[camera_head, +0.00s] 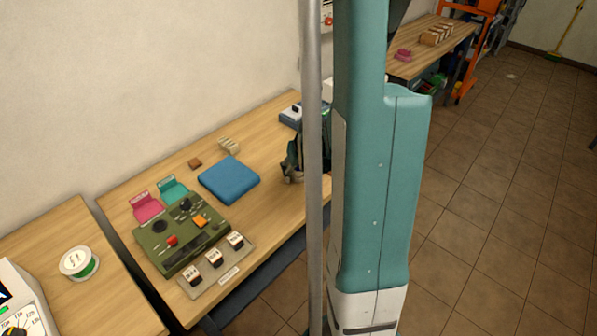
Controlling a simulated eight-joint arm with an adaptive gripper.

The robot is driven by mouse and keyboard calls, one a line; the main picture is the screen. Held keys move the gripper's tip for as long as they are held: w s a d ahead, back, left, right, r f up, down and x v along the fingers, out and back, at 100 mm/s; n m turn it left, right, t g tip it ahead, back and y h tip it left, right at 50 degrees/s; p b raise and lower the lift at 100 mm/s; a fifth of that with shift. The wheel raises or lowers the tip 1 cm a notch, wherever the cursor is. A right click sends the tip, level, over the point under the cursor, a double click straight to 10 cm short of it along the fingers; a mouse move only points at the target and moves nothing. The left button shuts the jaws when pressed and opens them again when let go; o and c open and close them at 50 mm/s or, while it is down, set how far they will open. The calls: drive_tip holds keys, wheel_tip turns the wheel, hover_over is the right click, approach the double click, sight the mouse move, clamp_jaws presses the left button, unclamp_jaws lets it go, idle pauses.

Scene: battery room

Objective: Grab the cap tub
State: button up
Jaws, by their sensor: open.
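A small round white tub (79,262) with a green band and dark marks on its lid stands on the left table; it looks like the cap tub, but its lettering is too small to read. My gripper (291,172) is the dark shape at the right end of the middle table, partly hidden behind a grey pole. It is open, well to the right of the tub and apart from it. I cannot make out anything between its fingers.
On the middle table (270,137) are a green control box (180,235), a labelled tray (229,273), a blue pad (229,179), and pink (147,207) and teal (173,190) holders. A white meter (25,305) stands near the tub. A narrow gap separates the tables.

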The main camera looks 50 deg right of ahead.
idle(0.4)
drive_tip(key=c, duration=1)
drive_tip(key=shift+r, duration=0.15)
drive_tip(key=shift+r+p, duration=1.15)
drive_tip(key=shift+r, duration=3.7)
